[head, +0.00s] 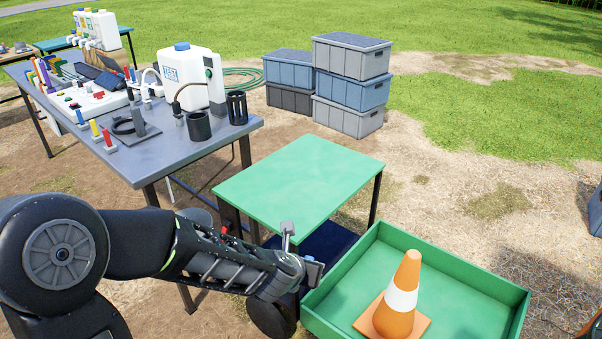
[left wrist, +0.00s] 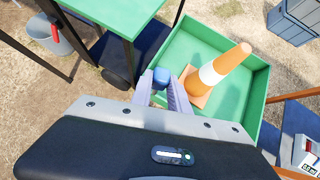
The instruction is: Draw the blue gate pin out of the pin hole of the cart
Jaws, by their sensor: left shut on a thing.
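The blue gate pin (left wrist: 161,77) shows in the left wrist view as a blue head between the two fingertips of my left gripper (left wrist: 161,88). The gripper is shut on it. In the head view my left gripper (head: 312,270) is beside the cart, between its green top (head: 300,175) and the green tray (head: 470,262). The cart's green top also shows in the left wrist view (left wrist: 115,15). The pin hole and the pin's shank are hidden, so I cannot tell how deep the pin sits. My right gripper is in neither view.
An orange and white traffic cone (head: 402,290) stands in the green tray, close to my left gripper. A grey table (head: 185,140) with bottles and tools stands at the left. Stacked crates (head: 350,85) stand behind. The cart's green top is bare.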

